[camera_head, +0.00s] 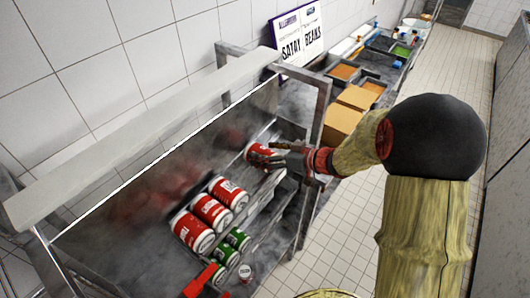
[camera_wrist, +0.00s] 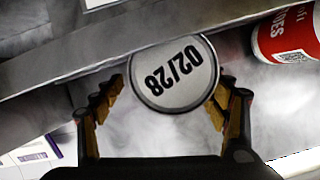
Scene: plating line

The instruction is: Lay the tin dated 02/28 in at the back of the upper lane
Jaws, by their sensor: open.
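The tin dated 02/28 (camera_wrist: 172,75) shows its pale round end in the wrist view, with the date upside down. In the head view a red tin (camera_head: 260,154) lies on its side at my gripper, towards the right end of the rack. My gripper (camera_wrist: 167,92) has its fingers spread on either side of the dated end, with gaps that are hard to judge; it also shows in the head view (camera_head: 284,159). Several red tins (camera_head: 211,212) lie side by side in the upper lane (camera_head: 262,200), apart from the tin at my gripper.
Green tins (camera_head: 237,239) lie in the lane below. Another red tin (camera_wrist: 288,35) is at the right of the wrist view. A metal frame post (camera_head: 318,115) stands close to my gripper. A sign (camera_head: 300,38) and cardboard boxes (camera_head: 342,120) are beyond. The floor on the right is clear.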

